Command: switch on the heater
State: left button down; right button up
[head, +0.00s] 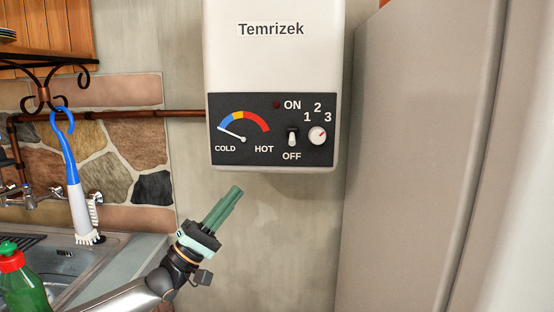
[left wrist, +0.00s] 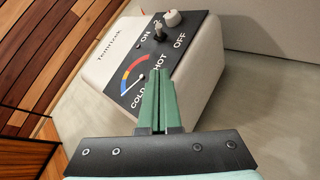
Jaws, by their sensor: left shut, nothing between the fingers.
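The white heater (head: 270,65) marked "Temrizek" hangs on the wall; it also shows in the left wrist view (left wrist: 195,100). Its dark panel (head: 255,157) has a toggle switch (head: 292,138) between ON and OFF, with its white lever pointing down toward OFF. The small ON lamp (head: 277,105) looks dark red and unlit. A round knob (head: 317,135) sits under the numbers 1, 2 and 3. The gauge needle (head: 232,134) points to COLD. My left gripper (head: 235,190) is shut and empty, below the panel and left of the switch; its green fingers also show in the left wrist view (left wrist: 157,75).
A tall grey cabinet or fridge (head: 410,150) stands close on the right. On the left are a sink (head: 65,262), a green bottle (head: 22,285) and a hanging blue-and-white brush (head: 75,190). A copper pipe (head: 150,116) runs to the heater. The wall below the heater is clear.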

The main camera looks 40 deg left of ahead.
aim_at(261, 161)
dwell(0.3)
pick_arm(q)
jog(key=p+x, duration=0.2)
jog(key=x, duration=0.8)
jog(key=shift+r, duration=0.1)
jog(key=shift+w+d+r+p, duration=0.15)
jog(key=shift+d+r+p, duration=0.15)
jog(key=shift+d, duration=0.25)
jog(key=shift+w+d+r+p, duration=0.15)
jog(key=shift+d+r+p, duration=0.1)
jog(key=shift+d, duration=0.35)
jog(key=shift+w+d+r+p, duration=0.15)
jog(key=shift+d+r+p, duration=0.15)
jog(key=shift+d, duration=0.25)
pick_arm(e)
jog(key=shift+s+d+r, duration=0.1)
jog(key=shift+d+r, duration=0.05)
jog(key=shift+r, duration=0.6)
jog(key=shift+s+d+r, duration=0.1)
jog(key=shift+d+r, duration=0.05)
jog(key=shift+r, duration=0.6)
